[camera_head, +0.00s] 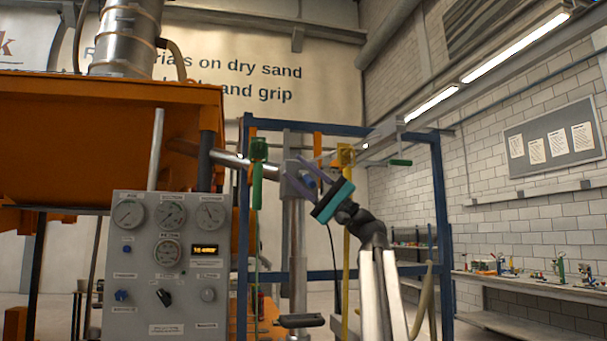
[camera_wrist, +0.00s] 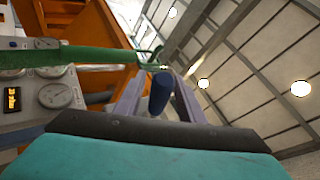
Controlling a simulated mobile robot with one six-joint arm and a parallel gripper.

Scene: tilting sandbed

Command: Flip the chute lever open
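A dark blue rounded grip (camera_wrist: 160,92), which looks like the end of a lever, points toward the camera in the wrist view. My gripper (camera_wrist: 158,76) has its two purple-grey fingers on either side of it, with visible gaps. I cannot tell if this is the chute lever; no label shows. In the head view my gripper (camera_head: 295,172), with a teal body, is up by the metal post, and a small blue end (camera_head: 308,181) shows between its fingers. The lever's shaft and pivot are mostly hidden.
A green handle (camera_head: 258,165) hangs left of my gripper; a green bar (camera_wrist: 80,57) crosses the wrist view at left. A blue frame (camera_head: 442,230) surrounds the post. A gauge panel (camera_head: 167,265) and orange hopper (camera_head: 95,130) stand left.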

